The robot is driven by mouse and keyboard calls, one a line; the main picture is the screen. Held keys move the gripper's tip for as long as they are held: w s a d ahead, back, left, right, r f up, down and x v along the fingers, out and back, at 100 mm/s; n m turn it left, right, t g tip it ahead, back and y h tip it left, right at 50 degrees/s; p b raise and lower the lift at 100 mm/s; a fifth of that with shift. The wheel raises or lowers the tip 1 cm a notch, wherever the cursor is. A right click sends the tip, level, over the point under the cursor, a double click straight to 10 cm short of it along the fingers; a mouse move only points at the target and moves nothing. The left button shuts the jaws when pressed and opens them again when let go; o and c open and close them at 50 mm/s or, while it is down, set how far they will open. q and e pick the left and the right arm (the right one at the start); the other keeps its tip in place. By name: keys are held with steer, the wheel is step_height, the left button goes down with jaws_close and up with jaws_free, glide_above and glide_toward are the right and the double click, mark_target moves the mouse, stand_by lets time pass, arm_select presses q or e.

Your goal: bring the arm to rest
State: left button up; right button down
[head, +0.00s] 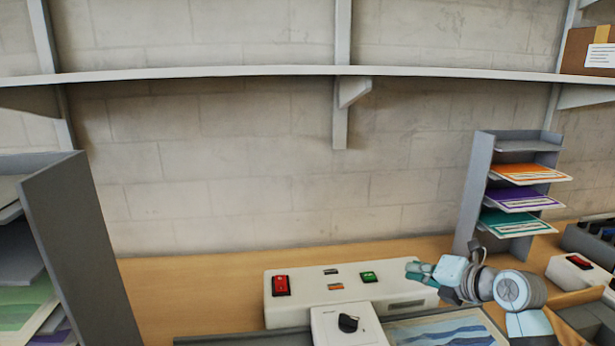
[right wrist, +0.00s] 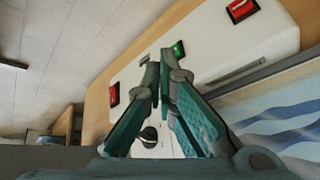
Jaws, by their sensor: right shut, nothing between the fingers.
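My right gripper (head: 418,271) is above the right part of the white laminator (head: 300,287) in the head view. Its teal fingers are shut and empty; they also show in the right wrist view (right wrist: 163,62), with the laminator (right wrist: 210,50) behind them. The laminator has a red switch (head: 281,286), a green button (head: 369,277) and a black knob (head: 348,323). I cannot tell whether the fingertips touch the laminator. My left gripper is not in view.
A grey rack (head: 477,190) with orange, purple and green folders stands at the back right. A grey shelf unit (head: 80,250) stands at the left. A sheet with blue waves (head: 445,330) lies in front of the laminator. A wall shelf (head: 200,74) runs above.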

steer(key=s+a+r+m+t+y, duration=0.3)
steer(key=s+r+m+t, duration=0.5)
steer(key=r+t, duration=0.15)
steer(key=s+d+f+m+h, duration=0.6)
steer(key=d+f+m+h, duration=0.4)
steer(key=m+h, duration=0.6)
steer(key=s+d+f+m+g+y, duration=0.1)
steer(key=s+f+m+g, duration=0.2)
steer(key=s+f+g, duration=0.45)
steer(key=s+d+f+m+g+y, duration=0.1)
steer(key=s+f+m+g, duration=0.3)
steer(key=f, duration=0.6)
steer(key=s+a+f+g+y, duration=0.2)
steer(key=s+a+f+g, duration=0.15)
steer(key=s, duration=0.35)
steer(key=s+a+f+g+y, duration=0.2)
steer(key=s+a+f, duration=0.2)
steer(key=s, duration=0.4)
step_height(320, 180, down, 21)
steer(key=s+d+g, duration=0.1)
steer(key=s+g, duration=0.1)
steer(key=s, duration=0.1)
steer(key=s+f+b, duration=0.1)
steer(key=s+f, duration=1.2)
steer(key=shift+s+d+g, duration=0.3)
steer(key=shift+d+g, duration=0.05)
